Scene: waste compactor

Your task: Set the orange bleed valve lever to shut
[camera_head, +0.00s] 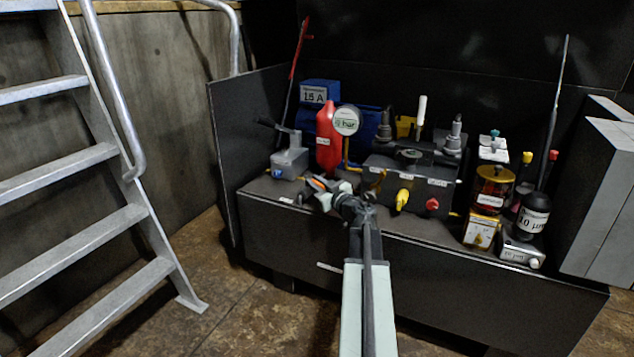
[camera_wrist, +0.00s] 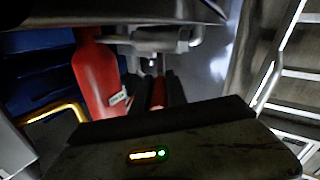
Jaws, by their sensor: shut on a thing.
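The orange bleed valve lever (camera_head: 317,183) shows as a small orange piece at the front left of the bench, between the jaws of my gripper (camera_head: 322,188). In the wrist view, my gripper (camera_wrist: 156,92) is shut on a red-orange bar, the lever (camera_wrist: 157,92), with a dark finger on each side. The fingers hide most of the lever and its pivot. I cannot tell its exact angle or any shut mark.
A red bottle (camera_head: 328,140) stands just behind my gripper, and it is close in the wrist view (camera_wrist: 97,78). A grey box with a handle (camera_head: 289,162) is at the left. A valve block (camera_head: 410,172) is at the right. A metal ladder (camera_head: 90,160) stands left of the bench.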

